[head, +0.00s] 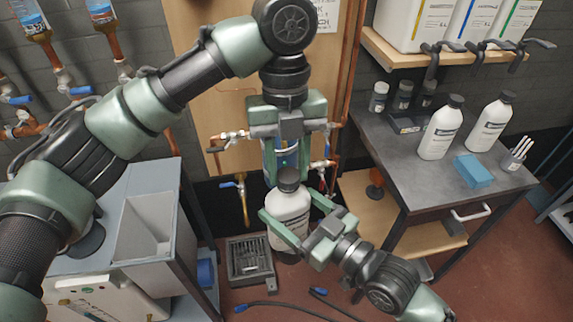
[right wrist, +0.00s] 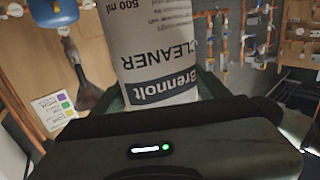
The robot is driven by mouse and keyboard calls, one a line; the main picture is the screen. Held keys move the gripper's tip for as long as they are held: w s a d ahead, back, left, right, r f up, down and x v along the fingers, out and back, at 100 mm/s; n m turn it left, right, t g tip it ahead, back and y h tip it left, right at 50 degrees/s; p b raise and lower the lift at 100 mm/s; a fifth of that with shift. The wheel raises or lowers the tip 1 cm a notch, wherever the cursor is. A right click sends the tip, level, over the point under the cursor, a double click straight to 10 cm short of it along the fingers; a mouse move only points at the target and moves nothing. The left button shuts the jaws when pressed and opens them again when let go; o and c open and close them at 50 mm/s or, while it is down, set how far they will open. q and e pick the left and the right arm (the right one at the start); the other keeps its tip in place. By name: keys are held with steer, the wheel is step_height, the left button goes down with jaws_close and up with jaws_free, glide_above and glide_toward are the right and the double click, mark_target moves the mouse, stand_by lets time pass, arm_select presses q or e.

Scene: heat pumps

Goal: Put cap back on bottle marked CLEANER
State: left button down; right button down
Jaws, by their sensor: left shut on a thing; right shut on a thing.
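A white bottle (head: 289,213) is held upright in front of me, above the floor. Its label reads Brennolt CLEANER, 500 ml, upside down in the right wrist view (right wrist: 158,55). My right gripper (head: 288,206) is shut on the bottle's body, one finger on each side. A dark cap (head: 289,175) is at the bottle's top. My left gripper (head: 288,180) points down from above and is shut on the cap. I cannot tell whether the cap is seated on the neck or just above it.
A grey bench (head: 385,150) at right carries two white capped bottles (head: 440,128) (head: 491,122), a blue block (head: 471,170) and a cup of sticks (head: 512,158). Pipes and valves (head: 239,188) are behind my grippers. A floor drain (head: 250,262) and cables (head: 290,308) lie below.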

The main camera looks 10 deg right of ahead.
arm_select(q)
steer(key=m+y, duration=0.1)
steer(key=m, duration=0.6)
steer(key=shift+d, duration=0.1)
steer(key=m, duration=0.4)
steer(key=shift+m+t+y, duration=0.3)
steer(key=shift+m+t, duration=0.1)
steer(key=m, duration=0.4)
steer(key=shift+s+t, duration=0.1)
steer(key=shift+t, duration=0.2)
steer(key=c, duration=0.9)
jaws_free()
steer(key=shift+d, duration=0.1)
steer(key=shift+c, duration=0.2)
steer(key=shift+r, duration=2.25)
steer(key=shift+c, duration=0.4)
